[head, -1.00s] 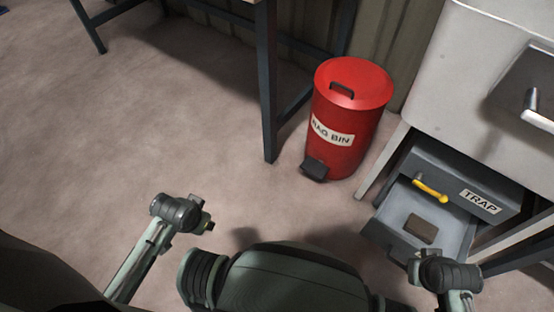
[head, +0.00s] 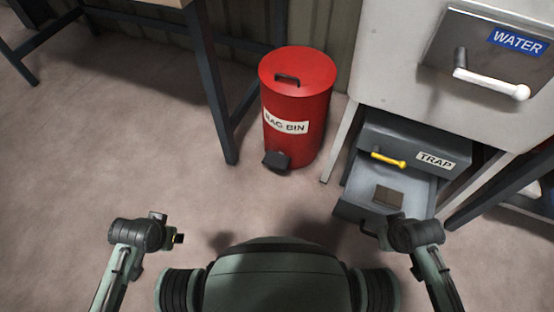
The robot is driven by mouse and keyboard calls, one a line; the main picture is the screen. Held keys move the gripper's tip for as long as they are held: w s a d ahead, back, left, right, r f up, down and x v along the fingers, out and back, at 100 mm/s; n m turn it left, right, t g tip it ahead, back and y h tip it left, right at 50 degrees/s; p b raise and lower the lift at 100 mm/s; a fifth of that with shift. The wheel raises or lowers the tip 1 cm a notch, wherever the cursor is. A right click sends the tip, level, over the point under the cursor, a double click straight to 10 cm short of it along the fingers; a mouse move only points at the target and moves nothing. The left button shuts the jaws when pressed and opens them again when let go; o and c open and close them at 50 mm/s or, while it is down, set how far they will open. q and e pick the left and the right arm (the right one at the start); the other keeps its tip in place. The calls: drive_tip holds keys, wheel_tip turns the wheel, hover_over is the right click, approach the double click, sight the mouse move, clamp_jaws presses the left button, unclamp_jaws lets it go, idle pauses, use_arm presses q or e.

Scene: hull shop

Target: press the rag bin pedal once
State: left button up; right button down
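The red rag bin (head: 297,112) stands upright on the floor ahead of me, its lid (head: 305,68) down and a "RAG BIN" label on its front. Its black pedal (head: 276,160) sticks out low at the front left, and nothing touches it. My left gripper (head: 179,238) is at the lower left, nearer to me than the pedal and apart from it. My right gripper (head: 366,229) is at the lower right, close in view to the open drawer's front. Both grippers are small and partly hidden by their wrists, so their fingers cannot be made out.
A grey drawer unit (head: 415,140) labelled "TRAP" has a yellow handle (head: 388,159) and an open drawer (head: 420,198) holding a brown block (head: 388,195). A white cabinet (head: 395,60) with a "WATER" lever (head: 492,83) stands above. A table leg (head: 215,95) is left of the bin. The left floor is clear.

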use_arm(q)
drive_tip(key=shift+s+f, duration=0.2)
drive_tip(key=shift+s, duration=0.15)
drive_tip(key=shift+w+d+r, duration=0.15)
drive_tip(key=shift+w, duration=0.25)
idle(0.3)
drive_tip(key=c, duration=0.7)
drive_tip(key=shift+s, duration=0.25)
clamp_jaws()
drive_tip(key=shift+s, duration=0.1)
